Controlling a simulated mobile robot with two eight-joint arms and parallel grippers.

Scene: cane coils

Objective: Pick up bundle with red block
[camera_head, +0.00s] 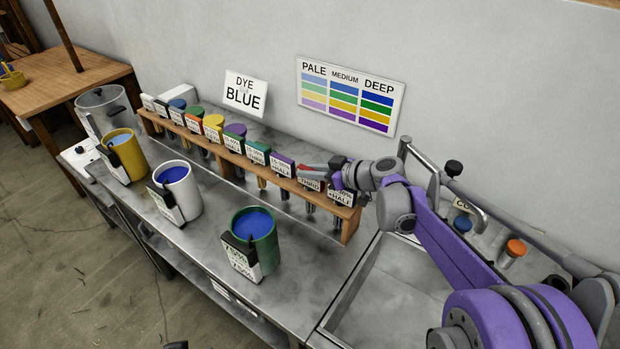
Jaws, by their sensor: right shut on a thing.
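A wooden rack (220,155) runs along the back of the metal counter and holds a row of bundles with coloured block tops and white labels. The bundle with the red block (311,168) is near the rack's right end, its label partly readable as "THIRD". My right gripper (333,176) comes in from the right and is shut at this bundle's red top. The fingers hide part of the block, and the bundle still appears to be in the rack. My left gripper is not in view.
Green (254,240), white (178,191) and yellow (126,155) pots with blue liquid stand in front of the rack. A clear pot (101,108) is at the far left. A sink basin (385,290) lies at the right. A "DYE BLUE" sign (246,94) stands behind.

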